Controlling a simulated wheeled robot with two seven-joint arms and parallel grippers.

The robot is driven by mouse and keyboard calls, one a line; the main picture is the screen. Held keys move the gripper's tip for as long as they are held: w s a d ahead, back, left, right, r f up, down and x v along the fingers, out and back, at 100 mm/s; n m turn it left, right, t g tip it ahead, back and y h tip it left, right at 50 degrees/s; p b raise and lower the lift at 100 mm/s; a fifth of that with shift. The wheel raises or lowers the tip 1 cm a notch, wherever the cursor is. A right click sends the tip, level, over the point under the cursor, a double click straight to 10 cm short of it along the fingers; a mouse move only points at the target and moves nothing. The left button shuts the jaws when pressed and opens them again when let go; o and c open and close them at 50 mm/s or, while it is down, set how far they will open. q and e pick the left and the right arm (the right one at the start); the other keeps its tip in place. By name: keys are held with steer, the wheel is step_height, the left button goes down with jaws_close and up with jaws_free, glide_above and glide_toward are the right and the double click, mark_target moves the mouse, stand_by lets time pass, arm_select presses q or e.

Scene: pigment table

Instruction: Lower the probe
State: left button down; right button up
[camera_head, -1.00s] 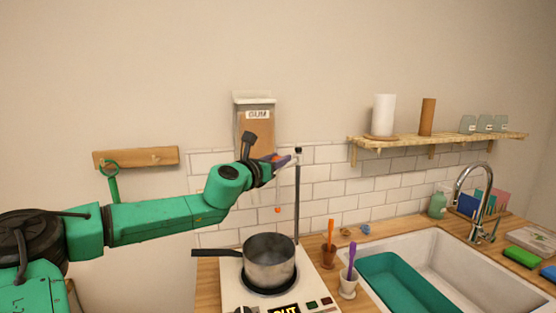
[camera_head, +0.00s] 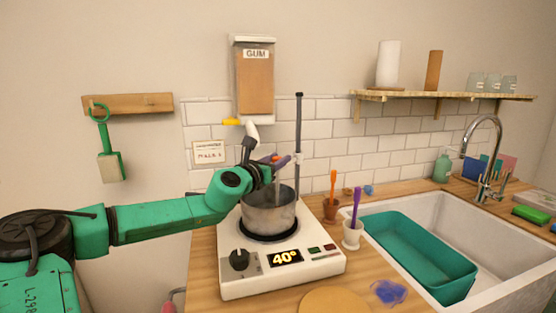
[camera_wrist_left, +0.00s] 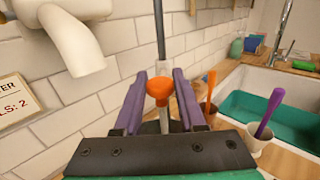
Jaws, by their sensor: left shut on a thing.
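The probe (camera_head: 277,190) is a thin grey upright rod beneath my left gripper, and its lower end goes down inside the steel pot (camera_head: 268,215). The tip is hidden by the pot wall. My left gripper (camera_head: 283,160), with purple fingers, is just above the pot, beside the dark vertical stand rod (camera_head: 299,125). In the left wrist view an orange knob (camera_wrist_left: 160,88) sits between the fingers, which are shut on the probe's holder. The pot stands on a white hot plate (camera_head: 262,280) whose display reads 40°. My right gripper is not in view.
A gum dispenser (camera_head: 254,80) hangs on the wall behind. Cups with an orange tool (camera_head: 332,190) and a purple tool (camera_head: 355,205) stand right of the hot plate. The sink (camera_head: 435,225) is farther right.

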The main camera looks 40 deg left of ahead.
arm_select(q)
steer(key=shift+d+f, duration=0.1)
steer(key=shift+f, duration=0.3)
steer(key=c, duration=0.5)
jaws_free()
steer(key=shift+s+r, duration=0.1)
steer(key=shift+r, duration=0.05)
steer(key=shift+s+d+b, duration=0.1)
steer(key=shift+s+b, duration=0.15)
steer(key=shift+b, duration=0.15)
steer(key=s+b, duration=0.2)
steer(key=s, duration=0.2)
steer(key=s+d+b, duration=0.1)
steer(key=s+b, duration=0.1)
steer(key=s, duration=0.3)
steer(key=s+d+b, duration=0.1)
steer(key=s+b, duration=0.1)
steer(key=s, duration=0.2)
steer(key=shift+s+d, duration=0.1)
steer(key=shift+s, duration=0.3)
